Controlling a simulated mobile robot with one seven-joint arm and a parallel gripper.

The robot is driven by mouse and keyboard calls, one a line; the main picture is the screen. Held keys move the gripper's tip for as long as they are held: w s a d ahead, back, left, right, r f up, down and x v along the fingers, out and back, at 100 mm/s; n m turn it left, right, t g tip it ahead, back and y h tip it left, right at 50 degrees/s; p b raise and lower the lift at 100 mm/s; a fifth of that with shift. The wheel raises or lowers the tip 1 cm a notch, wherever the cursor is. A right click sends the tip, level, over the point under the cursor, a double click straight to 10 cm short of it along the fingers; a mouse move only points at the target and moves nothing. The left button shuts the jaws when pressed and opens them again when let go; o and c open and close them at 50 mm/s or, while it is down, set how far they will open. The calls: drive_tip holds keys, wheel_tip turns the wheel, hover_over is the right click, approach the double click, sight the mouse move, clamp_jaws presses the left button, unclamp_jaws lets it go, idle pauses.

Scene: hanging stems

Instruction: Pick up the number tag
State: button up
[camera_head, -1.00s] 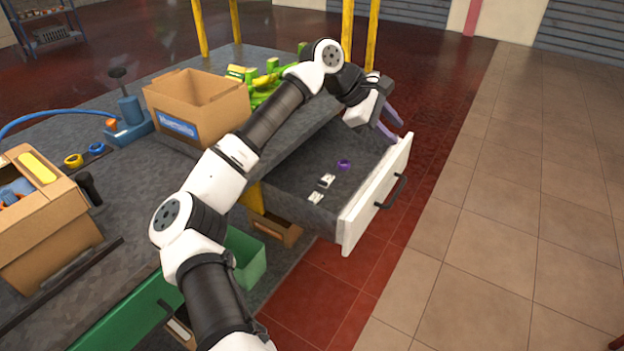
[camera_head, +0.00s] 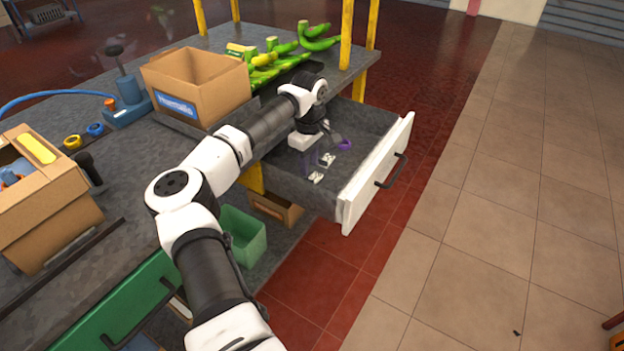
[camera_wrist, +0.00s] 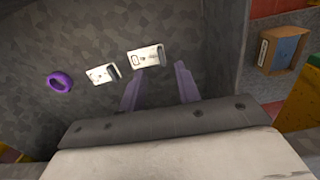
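Two small white tag-like pieces lie on the grey floor of the open drawer (camera_head: 363,184). The nearer white tag (camera_head: 316,177) also shows in the wrist view (camera_wrist: 143,57), just ahead of my fingertips. The other white tag (camera_head: 327,160) lies beside it, towards a purple ring, and shows left of it in the wrist view (camera_wrist: 102,74). Both have a dark-edged end; I cannot read a number on either. My gripper (camera_wrist: 159,70) points down into the drawer, its two purple fingers apart with nothing between them. It also shows in the head view (camera_head: 311,168).
The purple ring (camera_head: 344,145) lies further back in the drawer. The white drawer front (camera_head: 377,175) and side walls bound the space. A green bin (camera_head: 243,236) stands below.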

sight(310, 180)
drive_tip(key=f+p, duration=0.1)
drive_tip(key=f, duration=0.4)
drive_tip(key=shift+s+f, duration=0.15)
drive_tip(key=shift+s, duration=0.05)
clamp_jaws()
